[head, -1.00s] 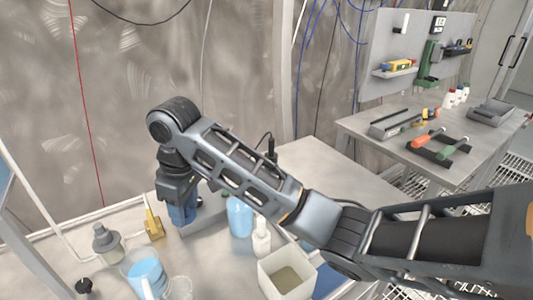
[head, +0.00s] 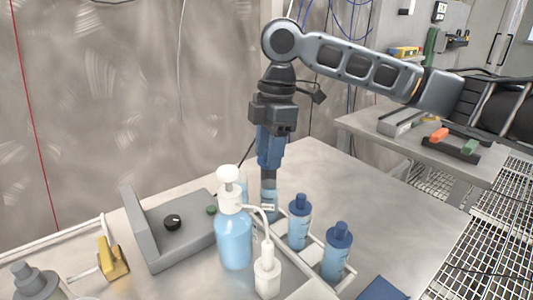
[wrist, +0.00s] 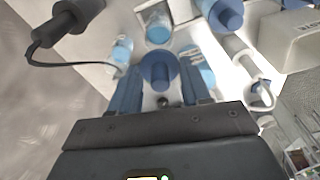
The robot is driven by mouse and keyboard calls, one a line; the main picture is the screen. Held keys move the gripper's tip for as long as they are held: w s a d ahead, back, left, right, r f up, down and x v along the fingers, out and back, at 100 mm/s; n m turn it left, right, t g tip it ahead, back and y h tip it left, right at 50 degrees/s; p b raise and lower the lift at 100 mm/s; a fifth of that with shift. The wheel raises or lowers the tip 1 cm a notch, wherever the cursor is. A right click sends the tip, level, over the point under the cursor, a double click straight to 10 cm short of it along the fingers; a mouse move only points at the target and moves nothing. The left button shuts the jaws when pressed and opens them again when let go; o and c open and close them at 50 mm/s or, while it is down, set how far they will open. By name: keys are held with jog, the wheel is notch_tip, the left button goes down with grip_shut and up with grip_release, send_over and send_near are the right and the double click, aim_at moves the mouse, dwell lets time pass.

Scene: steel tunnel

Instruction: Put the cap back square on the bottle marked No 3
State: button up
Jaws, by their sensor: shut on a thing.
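My gripper (head: 269,172) points straight down over the rack and is shut on a blue cap, which shows between the blue fingers in the wrist view (wrist: 158,70). In the head view a light blue bottle (head: 269,198) with a white label stands right under the fingertips. Whether the cap touches this bottle's neck, or sits square on it, I cannot tell. Two blue-capped bottles, one nearer the middle (head: 299,225) and one at the front (head: 336,258), stand upright in the white rack (head: 316,272). No bottle number is readable.
A pump bottle of blue liquid (head: 234,240) and a white wash bottle (head: 267,272) stand close in front of the gripper.

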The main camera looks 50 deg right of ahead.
jog(key=shift+s+d+f+b, duration=0.1)
jog(key=shift+f+b, duration=1.8)
jog(key=shift+f, duration=0.05)
jog(key=shift+p, duration=0.35)
jog(key=shift+f, duration=0.1)
jog(key=shift+f, duration=0.6)
jog(key=shift+f, duration=0.25)
dwell(0.4)
jog(key=o, duration=1.5)
